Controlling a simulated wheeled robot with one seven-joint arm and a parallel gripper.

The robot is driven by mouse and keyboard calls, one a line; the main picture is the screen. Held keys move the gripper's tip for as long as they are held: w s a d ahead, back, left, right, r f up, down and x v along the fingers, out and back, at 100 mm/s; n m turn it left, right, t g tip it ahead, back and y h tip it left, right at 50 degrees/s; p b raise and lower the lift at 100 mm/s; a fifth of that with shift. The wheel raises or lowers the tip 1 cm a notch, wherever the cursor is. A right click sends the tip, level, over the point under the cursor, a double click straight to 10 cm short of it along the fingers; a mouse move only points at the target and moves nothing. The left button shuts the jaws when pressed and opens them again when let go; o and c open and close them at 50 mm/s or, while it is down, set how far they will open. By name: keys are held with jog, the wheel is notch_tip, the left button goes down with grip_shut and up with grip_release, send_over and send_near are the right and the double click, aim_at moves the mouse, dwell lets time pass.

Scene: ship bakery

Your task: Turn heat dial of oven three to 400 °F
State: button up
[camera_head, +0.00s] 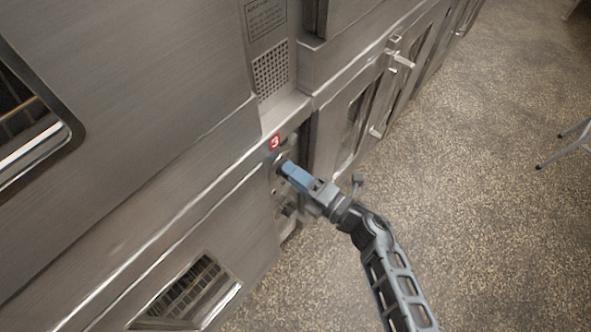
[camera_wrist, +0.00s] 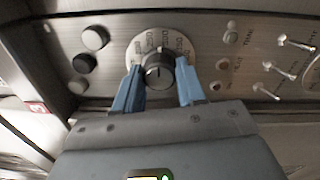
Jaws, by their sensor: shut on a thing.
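Oven three's control panel (camera_wrist: 210,42) is brushed steel, marked by a red "3" label (camera_head: 275,141) in the head view. The heat dial (camera_wrist: 158,72) is a dark round knob on a pale numbered ring (camera_wrist: 135,47). My gripper (camera_wrist: 160,88) has its blue fingers on either side of the knob and is shut on it. A light index line shows on the knob's face; the numbers on the ring are too small to read surely. In the head view my gripper (camera_head: 284,168) meets the panel just below the label and hides the dial.
Round buttons (camera_wrist: 95,38) sit left of the dial. A small button, indicator lights and several toggle switches (camera_wrist: 295,42) sit to the right. An oven door with a window (camera_head: 190,290) is at lower left. Speckled floor (camera_head: 480,150) lies open at right; a metal stand leg (camera_head: 565,140) shows at the edge.

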jog(key=shift+m+p, duration=3.3)
jog(key=shift+m, duration=3.9)
jog(key=shift+f, duration=0.1)
jog(key=o, duration=1.1)
jog(key=shift+c, duration=0.2)
jog(key=p+v, duration=0.1)
jog(key=v, duration=0.7)
